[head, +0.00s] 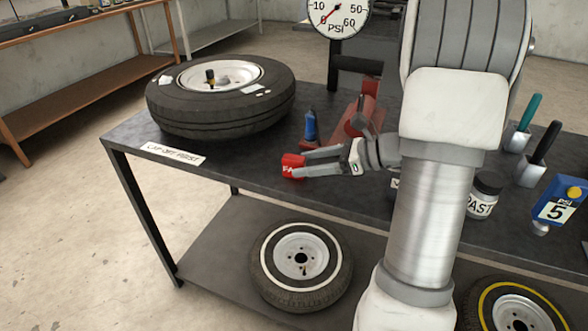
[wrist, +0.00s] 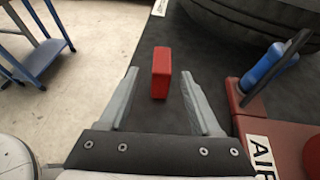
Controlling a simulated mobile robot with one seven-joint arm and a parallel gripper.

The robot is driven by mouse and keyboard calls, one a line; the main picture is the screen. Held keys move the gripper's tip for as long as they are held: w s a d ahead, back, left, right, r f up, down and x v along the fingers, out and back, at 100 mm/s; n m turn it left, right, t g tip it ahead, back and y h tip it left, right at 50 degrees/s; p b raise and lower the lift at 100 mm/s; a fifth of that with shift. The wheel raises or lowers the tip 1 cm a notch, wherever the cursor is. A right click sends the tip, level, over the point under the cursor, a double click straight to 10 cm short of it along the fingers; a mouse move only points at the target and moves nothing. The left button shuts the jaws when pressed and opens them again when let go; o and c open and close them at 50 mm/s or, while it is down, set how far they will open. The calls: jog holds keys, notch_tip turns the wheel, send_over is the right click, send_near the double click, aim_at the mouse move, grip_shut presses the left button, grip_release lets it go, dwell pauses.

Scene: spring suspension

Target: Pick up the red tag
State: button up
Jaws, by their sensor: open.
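The red tag (head: 292,166) is a small red block with white lettering, near the front edge of the dark workbench (head: 240,167). In the wrist view the red tag (wrist: 161,73) stands upright, ahead of and between my open fingers, with gaps on both sides. My gripper (head: 306,162) reaches in from the right, its fingers pointing left at the tag. In the wrist view my gripper (wrist: 161,98) has its two fingers wide apart and nothing held. I cannot tell whether the tag's near end is between the fingertips.
A tyre (head: 170,105) lies on the bench behind the tag, left. A blue-handled tool (head: 310,126) and a red device (head: 355,122) stand close by; the red base (wrist: 265,130) is right of my fingers. A white label (head: 173,153) lies at the left edge. A pressure gauge (head: 338,14) stands behind.

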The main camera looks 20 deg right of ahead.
aim_at(305, 163)
jog(key=b+x, duration=0.1)
jog(key=x, duration=0.3)
jog(key=shift+d, duration=0.1)
grip_shut()
